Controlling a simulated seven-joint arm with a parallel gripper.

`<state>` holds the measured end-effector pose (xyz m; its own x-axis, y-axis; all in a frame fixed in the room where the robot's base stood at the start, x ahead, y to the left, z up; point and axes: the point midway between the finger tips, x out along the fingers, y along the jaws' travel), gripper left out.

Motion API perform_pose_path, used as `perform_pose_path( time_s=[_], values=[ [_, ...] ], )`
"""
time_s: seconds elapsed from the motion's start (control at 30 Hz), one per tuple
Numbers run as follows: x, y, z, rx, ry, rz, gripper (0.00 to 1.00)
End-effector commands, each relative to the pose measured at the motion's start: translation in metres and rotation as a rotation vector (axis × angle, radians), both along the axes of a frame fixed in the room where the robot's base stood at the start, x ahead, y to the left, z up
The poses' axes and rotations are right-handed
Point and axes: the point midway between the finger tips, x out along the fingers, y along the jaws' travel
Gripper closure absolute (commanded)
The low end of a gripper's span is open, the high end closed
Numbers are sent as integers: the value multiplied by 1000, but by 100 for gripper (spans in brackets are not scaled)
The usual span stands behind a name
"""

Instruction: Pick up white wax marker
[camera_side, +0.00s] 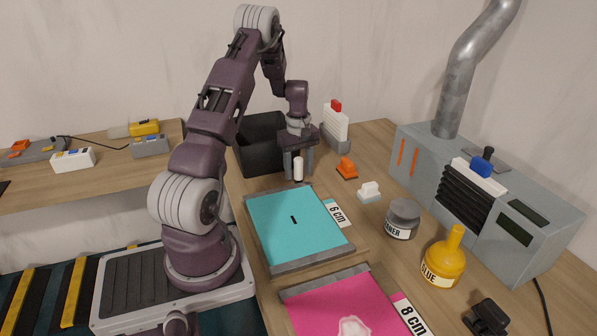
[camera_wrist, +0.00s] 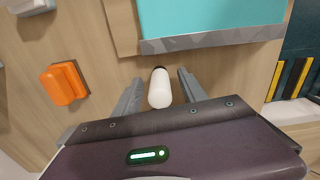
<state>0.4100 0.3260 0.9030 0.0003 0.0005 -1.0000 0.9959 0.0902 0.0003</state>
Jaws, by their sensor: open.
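The white wax marker (camera_side: 298,168) is a small white cylinder standing behind the teal sheet, close to its back edge. In the wrist view the marker (camera_wrist: 160,90) shows a white body and a dark end, and it lies between my two fingers. My gripper (camera_side: 299,166) is low over the table and open, with a finger on each side of the marker. In the wrist view my gripper (camera_wrist: 158,88) has a visible gap between each finger and the marker. I cannot tell whether the fingertips touch the table.
A teal sheet (camera_side: 290,235) with a grey bar lies just in front. An orange tool (camera_side: 347,168) and a white-topped block (camera_side: 369,191) stand to the right. A black bin (camera_side: 262,150) is behind. A grey jar (camera_side: 402,218) and yellow glue bottle (camera_side: 445,262) stand further right.

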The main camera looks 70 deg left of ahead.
Motion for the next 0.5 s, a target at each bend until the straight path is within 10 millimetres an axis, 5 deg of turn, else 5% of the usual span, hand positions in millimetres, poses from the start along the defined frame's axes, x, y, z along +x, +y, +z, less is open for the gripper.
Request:
perform_pose_path(
  time_s=[0.03,0.3,0.5],
  values=[
    [0,0,0,0,0,0,51],
    [0,0,0,0,0,-1,100],
    [0,0,1,0,0,-1,100]
  ],
)
